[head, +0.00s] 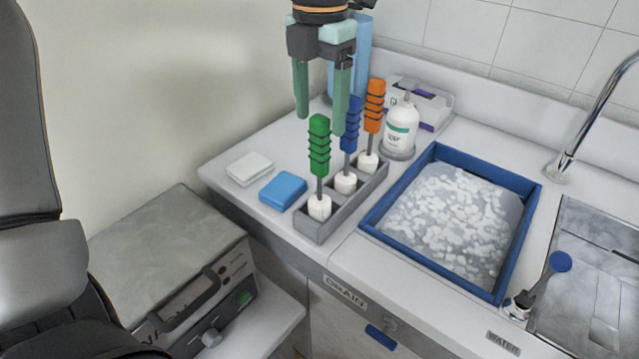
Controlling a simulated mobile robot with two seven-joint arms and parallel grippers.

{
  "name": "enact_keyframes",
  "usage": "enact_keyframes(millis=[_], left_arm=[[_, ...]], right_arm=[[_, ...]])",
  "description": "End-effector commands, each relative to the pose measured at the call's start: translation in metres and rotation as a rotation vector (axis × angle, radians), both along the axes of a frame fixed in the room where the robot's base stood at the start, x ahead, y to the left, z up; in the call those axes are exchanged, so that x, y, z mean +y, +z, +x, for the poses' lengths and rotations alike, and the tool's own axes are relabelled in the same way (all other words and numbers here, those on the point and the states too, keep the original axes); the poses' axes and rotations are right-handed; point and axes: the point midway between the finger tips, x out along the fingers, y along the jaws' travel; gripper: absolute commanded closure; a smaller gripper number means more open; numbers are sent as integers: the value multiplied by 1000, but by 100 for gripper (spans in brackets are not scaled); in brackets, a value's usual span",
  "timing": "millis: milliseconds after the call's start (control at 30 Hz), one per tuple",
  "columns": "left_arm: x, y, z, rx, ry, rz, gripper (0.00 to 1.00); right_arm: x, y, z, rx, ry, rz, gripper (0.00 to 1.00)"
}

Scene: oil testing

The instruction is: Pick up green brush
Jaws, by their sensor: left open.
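The green brush (319,147) stands upright at the near end of a grey rack (318,232), its white head in the rack. A blue brush (351,126) and an orange brush (374,106) stand behind it in the same rack. My left gripper (320,126) points down with its two green fingers apart. In the picture its fingertips lie just above and beside the green handle's top; the right finger overlaps the blue brush's outline. Nothing shows between the fingers as held. My right gripper is not in view.
A blue sponge (283,190) and a white cloth (249,168) lie left of the rack. A white bottle (401,128) stands behind it. A blue-rimmed tray (374,217) is right of it, then a sink with a faucet (596,112). A grey machine (167,248) sits lower left.

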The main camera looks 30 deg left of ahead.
Motion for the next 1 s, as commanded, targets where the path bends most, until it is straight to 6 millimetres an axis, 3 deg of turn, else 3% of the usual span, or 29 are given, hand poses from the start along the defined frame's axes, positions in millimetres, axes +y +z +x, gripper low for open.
enact_keyframes(millis=[267,533,833,1000], left_arm=[[-2,-25,-2,1,-1,-1,30],[-6,-62,-8,2,-1,-2,30],[-6,-68,-7,-2,0,0,30],[-6,-67,-7,-1,0,0,48]], right_arm=[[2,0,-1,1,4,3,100],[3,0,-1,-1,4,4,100],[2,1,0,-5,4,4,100],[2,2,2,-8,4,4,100]])
